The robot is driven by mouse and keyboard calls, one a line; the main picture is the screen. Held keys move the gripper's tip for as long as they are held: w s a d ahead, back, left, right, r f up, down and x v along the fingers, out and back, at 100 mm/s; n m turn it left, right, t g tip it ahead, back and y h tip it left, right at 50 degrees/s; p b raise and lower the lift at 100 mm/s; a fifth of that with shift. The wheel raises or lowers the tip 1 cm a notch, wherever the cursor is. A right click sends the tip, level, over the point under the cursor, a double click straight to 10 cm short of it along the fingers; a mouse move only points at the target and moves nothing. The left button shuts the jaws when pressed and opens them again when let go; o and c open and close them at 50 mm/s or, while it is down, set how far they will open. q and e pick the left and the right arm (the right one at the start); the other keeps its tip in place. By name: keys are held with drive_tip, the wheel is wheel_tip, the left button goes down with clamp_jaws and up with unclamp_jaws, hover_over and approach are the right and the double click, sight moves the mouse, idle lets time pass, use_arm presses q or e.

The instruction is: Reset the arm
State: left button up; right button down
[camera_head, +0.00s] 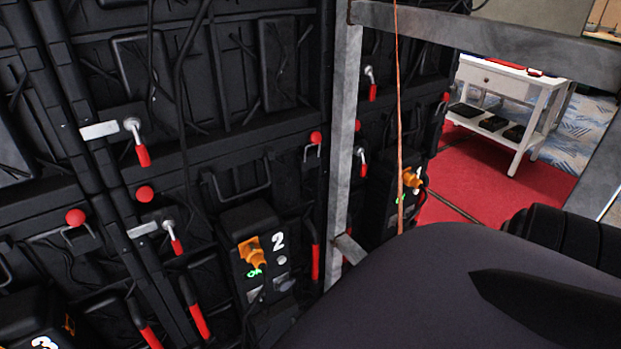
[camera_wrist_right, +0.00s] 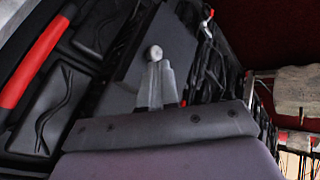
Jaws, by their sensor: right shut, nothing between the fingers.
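The black back of the video wall (camera_head: 225,120) fills the left and middle of the head view. It carries red-handled levers (camera_head: 139,147), red knobs (camera_head: 145,194) and a power box marked 2 (camera_head: 258,265) with an orange plug (camera_head: 252,251) and a green lit display. In the right wrist view, my right gripper (camera_wrist_right: 156,75) is shut and empty in front of dark panel parts. Whether it touches them cannot be told. In the head view, a dark, smooth part of my right arm covers the lower right; its gripper is not visible there. My left gripper shows in neither view.
A grey metal frame (camera_head: 345,130) stands close by, with a beam (camera_head: 490,38) across the upper right. A thin orange cord (camera_head: 399,110) hangs beside the post. Beyond are a red floor (camera_head: 480,180) and a white table (camera_head: 515,85). A red handle (camera_wrist_right: 32,65) shows in the wrist view.

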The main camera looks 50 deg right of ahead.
drive_tip(key=shift+s+r, duration=0.25)
drive_tip(key=shift+a, duration=0.1)
drive_tip(key=s+a+r+m+y, duration=0.1)
drive_tip(key=a+r, duration=0.1)
drive_tip(key=a, duration=0.4)
drive_tip(key=s+a+r+m+y, duration=0.1)
drive_tip(key=s+a+r, duration=0.1)
drive_tip(key=a, duration=0.5)
drive_tip(key=s+a+r+m+t, duration=0.1)
drive_tip(key=a+r+m, duration=0.1)
drive_tip(key=r, duration=0.4)
drive_tip(key=s+a+r+m+t, duration=0.1)
drive_tip(key=a+r, duration=0.2)
drive_tip(key=r, duration=0.3)
drive_tip(key=shift+a+r+m+t+y, duration=0.25)
drive_tip(key=shift+r+m+t+y, duration=0.05)
drive_tip(key=shift+r+m+t, duration=0.1)
drive_tip(key=shift+s, duration=0.1)
